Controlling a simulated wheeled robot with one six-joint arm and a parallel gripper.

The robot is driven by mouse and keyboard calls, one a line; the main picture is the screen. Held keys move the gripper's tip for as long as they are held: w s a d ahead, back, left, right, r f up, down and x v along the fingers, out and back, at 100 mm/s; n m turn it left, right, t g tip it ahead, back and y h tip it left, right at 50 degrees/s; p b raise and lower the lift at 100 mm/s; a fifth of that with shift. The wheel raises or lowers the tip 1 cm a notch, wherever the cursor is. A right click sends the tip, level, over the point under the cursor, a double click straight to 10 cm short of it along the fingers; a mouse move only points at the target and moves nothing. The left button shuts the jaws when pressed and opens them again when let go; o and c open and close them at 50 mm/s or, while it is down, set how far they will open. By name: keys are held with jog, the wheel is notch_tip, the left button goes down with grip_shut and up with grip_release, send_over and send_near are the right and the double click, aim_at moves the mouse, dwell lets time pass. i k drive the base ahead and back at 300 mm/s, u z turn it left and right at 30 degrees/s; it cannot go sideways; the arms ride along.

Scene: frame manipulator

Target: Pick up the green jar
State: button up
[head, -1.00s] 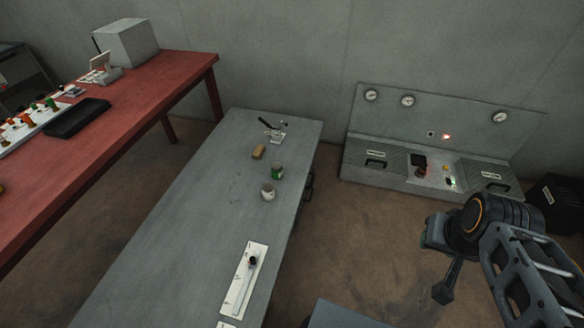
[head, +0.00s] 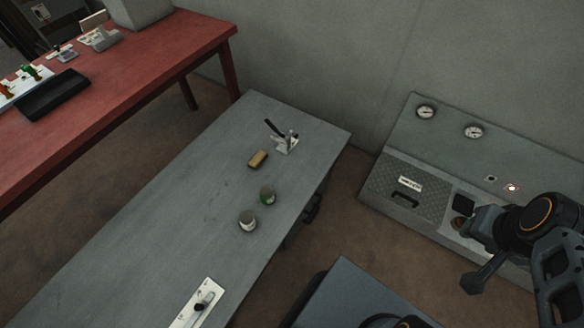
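The green jar (head: 267,196) stands upright on the grey table (head: 140,240), near its right edge. A pale jar (head: 247,220) stands close to it, nearer to me and slightly left. My gripper (head: 474,262) is at the right of the head view, well away from the green jar and off the table. Its fingers are too dark and side-on to tell whether they are open or shut.
A tan block (head: 258,159) and a lever device (head: 283,139) lie beyond the jars. A slider plate (head: 199,303) is at the table's near end. A red table (head: 150,60) stands at left, a gauge panel (head: 420,185) at right. The table's left side is clear.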

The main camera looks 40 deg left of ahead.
aim_at(268, 195)
jog(key=i, duration=0.95)
jog(key=u, duration=4.35)
jog(key=i, duration=0.5)
jog(key=u, duration=0.05)
